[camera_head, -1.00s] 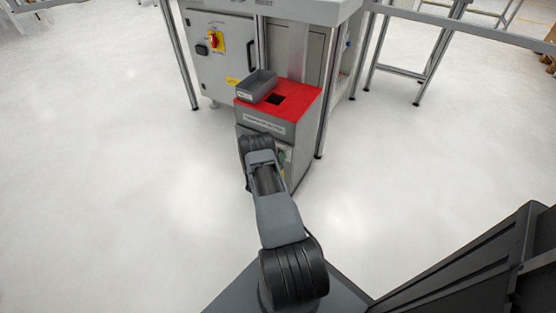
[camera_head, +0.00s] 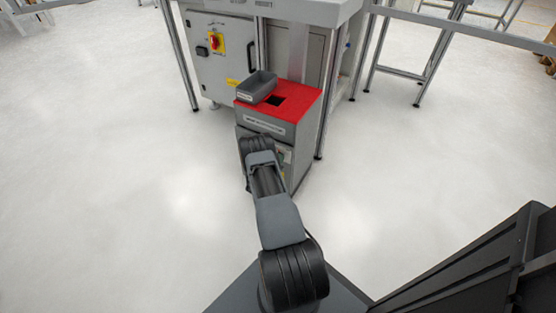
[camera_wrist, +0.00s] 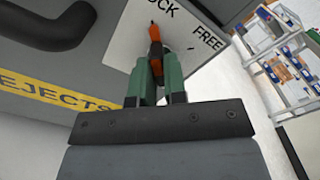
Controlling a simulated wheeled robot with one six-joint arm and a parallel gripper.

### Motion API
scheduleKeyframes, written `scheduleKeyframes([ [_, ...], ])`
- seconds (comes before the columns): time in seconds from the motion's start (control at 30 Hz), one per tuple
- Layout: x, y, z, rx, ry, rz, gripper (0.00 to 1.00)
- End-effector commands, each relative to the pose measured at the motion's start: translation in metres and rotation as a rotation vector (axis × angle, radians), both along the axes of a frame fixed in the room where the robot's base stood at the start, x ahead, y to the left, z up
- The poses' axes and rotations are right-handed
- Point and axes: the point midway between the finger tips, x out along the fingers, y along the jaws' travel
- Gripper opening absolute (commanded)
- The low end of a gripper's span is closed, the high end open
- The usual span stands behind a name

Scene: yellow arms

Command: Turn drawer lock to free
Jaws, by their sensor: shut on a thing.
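The drawer lock is an orange knob (camera_wrist: 155,46) on a white plate (camera_wrist: 180,40) in the wrist view. The plate carries the words LOCK, partly cut off at the top edge, and FREE to the right. The knob's narrow dark tip points up, towards the LOCK word rather than FREE. My gripper (camera_wrist: 155,66) has its green fingers on both sides of the knob and is shut on it. In the head view my arm covers the gripper and the lock. The grey cabinet with a red top (camera_head: 306,97) stands beyond my arm.
A dark drawer handle (camera_wrist: 58,25) and a yellow REJECTS label (camera_wrist: 55,92) are left of the lock. Table legs stand behind the cabinet. The floor on both sides is clear.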

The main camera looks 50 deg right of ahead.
Motion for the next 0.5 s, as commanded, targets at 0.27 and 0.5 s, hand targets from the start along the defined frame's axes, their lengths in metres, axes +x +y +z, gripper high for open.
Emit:
scheduleKeyframes([
  [0.27,0.0003,-0.0023,-0.0008,0.020,-0.091,0.000,0.00],
  [0.5,0.0007,-0.0024,-0.0018,0.067,-0.285,-0.001,0.00],
])
